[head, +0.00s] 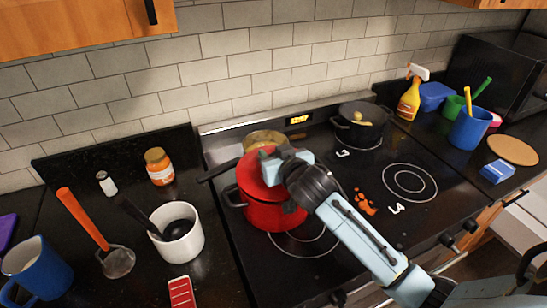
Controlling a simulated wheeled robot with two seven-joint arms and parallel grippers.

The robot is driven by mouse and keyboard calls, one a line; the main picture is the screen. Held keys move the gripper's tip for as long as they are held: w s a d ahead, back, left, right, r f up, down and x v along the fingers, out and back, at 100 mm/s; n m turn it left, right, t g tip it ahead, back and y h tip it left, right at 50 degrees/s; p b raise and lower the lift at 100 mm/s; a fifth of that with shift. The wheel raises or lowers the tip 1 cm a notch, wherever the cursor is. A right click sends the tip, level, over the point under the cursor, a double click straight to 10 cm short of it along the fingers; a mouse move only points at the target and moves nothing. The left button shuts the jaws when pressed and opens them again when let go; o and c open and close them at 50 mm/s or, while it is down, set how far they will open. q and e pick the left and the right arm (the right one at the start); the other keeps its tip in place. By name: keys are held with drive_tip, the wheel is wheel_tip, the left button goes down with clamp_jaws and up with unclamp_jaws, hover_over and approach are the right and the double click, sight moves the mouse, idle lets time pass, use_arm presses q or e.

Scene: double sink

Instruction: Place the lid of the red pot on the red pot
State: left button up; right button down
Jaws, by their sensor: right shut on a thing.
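The red pot (262,214) stands on the front left burner of the stove, with a dark side handle showing at its left. The red lid (251,172) is over the pot's top and looks tilted; I cannot tell whether its rim touches the pot. My right gripper (273,168) is at the lid's top and is shut on it. The gripper and wrist hide the lid's knob and the right part of the lid and pot. My left gripper is not in view.
A pan with yellowish contents (264,138) sits close behind the red pot. A dark pot (358,128) stands on the back right burner. Orange pieces (365,203) lie on the stovetop right of my forearm. A white crock (177,236) stands on the left counter.

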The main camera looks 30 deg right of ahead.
drive_tip(key=shift+f, duration=0.4)
drive_tip(key=c, duration=1)
unclamp_jaws()
drive_tip(key=v, duration=1.2)
drive_tip(key=shift+d, duration=0.1)
